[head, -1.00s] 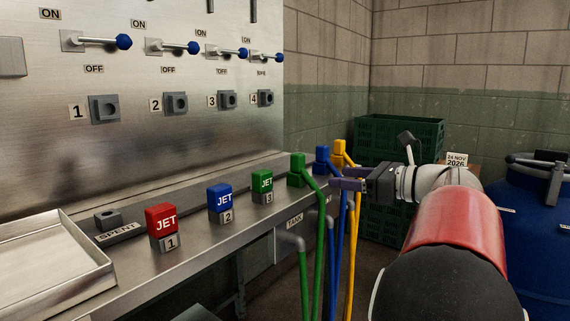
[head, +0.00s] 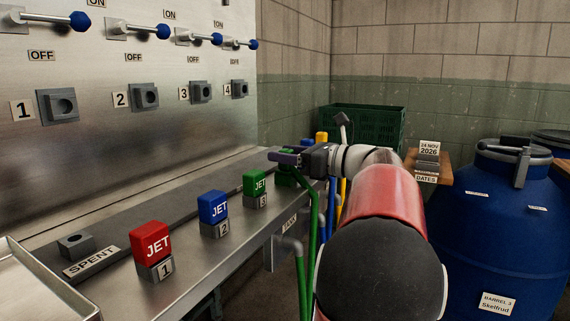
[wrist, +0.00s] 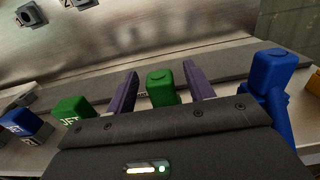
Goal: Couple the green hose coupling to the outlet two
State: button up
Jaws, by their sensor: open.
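The green hose coupling (wrist: 162,86) is a green block seen between my fingers in the wrist view. In the head view it shows only in part (head: 286,180), just below my gripper, with its green hose (head: 313,215) hanging over the bench edge. My gripper (head: 284,157) is open, its purple fingers on either side of the coupling in the wrist view (wrist: 160,70). I cannot tell whether they touch it. Outlet two (head: 145,97) is a grey square socket on the steel wall, right of the label 2, and it looks empty.
Red (head: 151,239), blue (head: 213,207) and green (head: 255,183) JET blocks stand on the bench left of my gripper. A blue coupling (wrist: 272,70) stands close on the right in the wrist view. Valve levers with blue knobs (head: 163,31) project above the outlets.

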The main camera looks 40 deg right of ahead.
jog(key=shift+x, duration=1.15)
jog(key=c, duration=1.1)
jog(key=shift+r, duration=0.1)
notch_tip(320, 180, up, 20)
jog(key=p, duration=0.1)
jog(key=shift+p, duration=0.4)
